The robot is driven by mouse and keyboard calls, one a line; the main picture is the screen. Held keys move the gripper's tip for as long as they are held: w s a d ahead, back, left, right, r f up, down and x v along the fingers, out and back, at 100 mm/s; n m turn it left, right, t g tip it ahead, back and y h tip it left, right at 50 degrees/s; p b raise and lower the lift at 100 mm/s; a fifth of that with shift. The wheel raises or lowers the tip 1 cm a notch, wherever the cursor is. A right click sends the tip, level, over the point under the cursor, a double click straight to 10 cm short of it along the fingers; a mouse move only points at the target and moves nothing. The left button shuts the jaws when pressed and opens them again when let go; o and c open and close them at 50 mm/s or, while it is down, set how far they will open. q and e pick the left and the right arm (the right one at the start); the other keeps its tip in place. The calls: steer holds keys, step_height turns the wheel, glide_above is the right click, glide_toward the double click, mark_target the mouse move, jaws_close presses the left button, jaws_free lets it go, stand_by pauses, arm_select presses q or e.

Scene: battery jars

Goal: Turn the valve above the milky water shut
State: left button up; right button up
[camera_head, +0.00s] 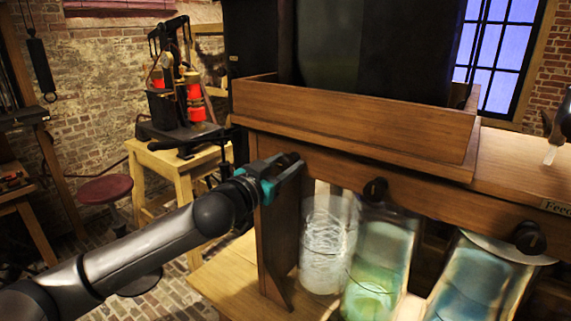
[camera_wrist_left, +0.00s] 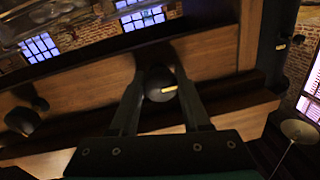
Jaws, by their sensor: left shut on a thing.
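The jar of milky water (camera_head: 327,245) is the leftmost glass jar under the wooden rail, with whitish, streaky contents. Its valve is a dark round knob on the rail above. My left gripper (camera_head: 288,163) hides this knob in the head view. In the left wrist view the knob (camera_wrist_left: 160,86) sits between the two fingers of my left gripper (camera_wrist_left: 160,70), which are shut on it. A pale yellow mark on the knob points sideways, to the right and slightly up in that view. My right gripper is not in view.
A green jar (camera_head: 378,265) and a blue jar (camera_head: 475,285) stand to the right, under a middle knob (camera_head: 375,190) and a right knob (camera_head: 528,237). The wooden rail (camera_head: 440,205) runs above. A side table (camera_head: 185,165) with red-and-black apparatus and a red stool (camera_head: 103,189) are left.

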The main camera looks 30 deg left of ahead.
arm_select(q)
jaws_close()
steer(key=shift+m, duration=0.3)
steer(key=m+p, duration=0.1)
steer(key=m, duration=0.1)
steer(key=shift+m, duration=0.4)
steer(key=m+p, duration=0.1)
steer(key=m, duration=0.3)
steer(key=shift+a+r+m+t, duration=0.1)
steer(key=shift+m+t, duration=0.2)
steer(key=m+h+p, duration=0.1)
steer(key=m, duration=0.4)
steer(key=shift+m+p, duration=0.35)
steer(key=shift+m, duration=0.05)
steer(key=m, duration=0.5)
steer(key=shift+p, duration=0.35)
steer(key=shift+h, duration=0.3)
